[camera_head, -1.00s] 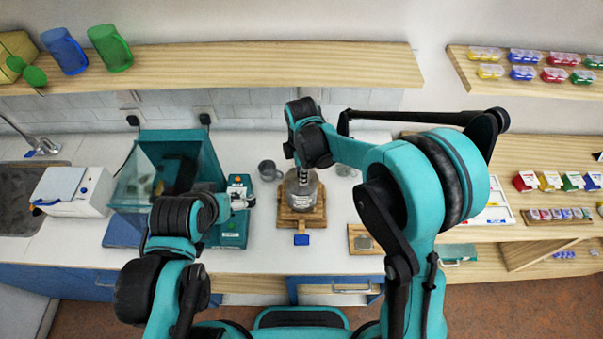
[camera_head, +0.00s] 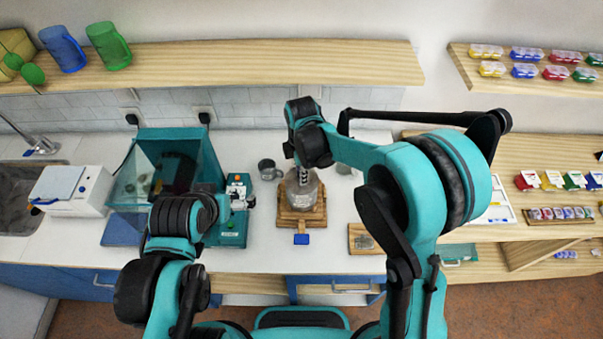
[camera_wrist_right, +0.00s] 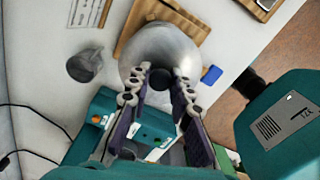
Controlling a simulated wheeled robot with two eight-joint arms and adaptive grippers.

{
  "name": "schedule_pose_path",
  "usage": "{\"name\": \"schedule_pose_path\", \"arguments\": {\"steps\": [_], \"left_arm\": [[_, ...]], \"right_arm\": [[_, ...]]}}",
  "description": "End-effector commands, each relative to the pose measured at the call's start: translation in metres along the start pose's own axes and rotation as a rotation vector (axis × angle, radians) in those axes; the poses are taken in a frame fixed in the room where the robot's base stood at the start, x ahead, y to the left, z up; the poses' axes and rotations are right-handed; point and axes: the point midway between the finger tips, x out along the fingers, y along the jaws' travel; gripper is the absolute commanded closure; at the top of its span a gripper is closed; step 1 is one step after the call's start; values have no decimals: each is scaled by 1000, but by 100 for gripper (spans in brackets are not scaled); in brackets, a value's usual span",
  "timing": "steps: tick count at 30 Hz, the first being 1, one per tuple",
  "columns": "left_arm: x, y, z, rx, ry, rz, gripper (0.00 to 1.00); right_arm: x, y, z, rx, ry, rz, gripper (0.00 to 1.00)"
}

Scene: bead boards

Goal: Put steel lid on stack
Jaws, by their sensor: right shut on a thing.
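The steel lid (camera_wrist_right: 165,45) is a shiny round dome with a dark knob (camera_wrist_right: 161,78) in the right wrist view. My right gripper (camera_wrist_right: 160,88) is shut on that knob from above. In the head view, my right gripper (camera_head: 303,178) points down over the steel lid (camera_head: 300,192), above the wooden board (camera_head: 302,222). The stack beneath is mostly hidden, and I cannot tell whether the lid touches it.
A grey mug (camera_head: 267,170) stands just behind and left of the board. A teal device (camera_head: 232,232) stands to the left, and a blue tab (camera_head: 301,239) is at the board's front. A small wooden tray (camera_head: 363,238) lies to the right. A shelf (camera_head: 220,66) runs above the counter.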

Motion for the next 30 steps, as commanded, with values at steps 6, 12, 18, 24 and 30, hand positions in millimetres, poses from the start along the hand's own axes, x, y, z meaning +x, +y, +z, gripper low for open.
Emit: {"name": "schedule_pose_path", "arguments": {"steps": [6,12,18,24,30], "left_arm": [[1,0,0,0,0,0,0],[1,0,0,0,0,0,0],[1,0,0,0,0,0,0],[1,0,0,0,0,0,0],[1,0,0,0,0,0,0]], "right_arm": [[0,0,0,0,0,0,100],[0,0,0,0,0,0,67],[0,0,0,0,0,0,55],[-3,0,0,0,0,0,55],[-33,0,0,0,0,0,55]]}}
